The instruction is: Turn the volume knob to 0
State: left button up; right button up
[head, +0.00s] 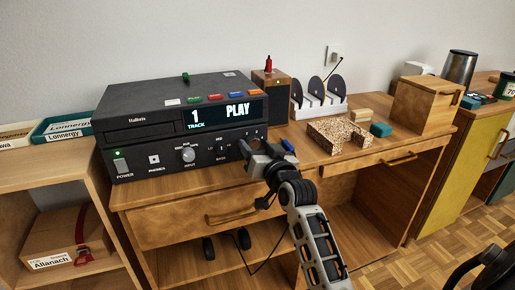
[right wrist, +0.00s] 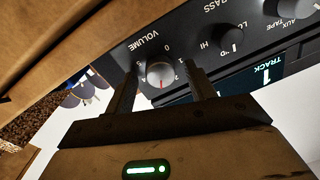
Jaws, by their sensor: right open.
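The volume knob (right wrist: 160,75) is a round grey knob on the black front panel of the audio player (head: 185,120). In the right wrist view its red pointer mark faces the bottom of the picture, and a printed 0 (right wrist: 167,47) sits on the opposite side, near the VOLUME label (right wrist: 141,41). My right gripper (head: 256,150) is open at the right end of the panel and hides the knob in the head view. Its two fingers stand on either side of the knob; contact cannot be told. My left gripper is out of view.
The player stands on a wooden desk (head: 310,172) with its display reading TRACK 1 PLAY. An input knob (head: 188,155) is left of my gripper.

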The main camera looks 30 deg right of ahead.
jog(key=shift+c, duration=0.3)
jog(key=c, duration=0.9)
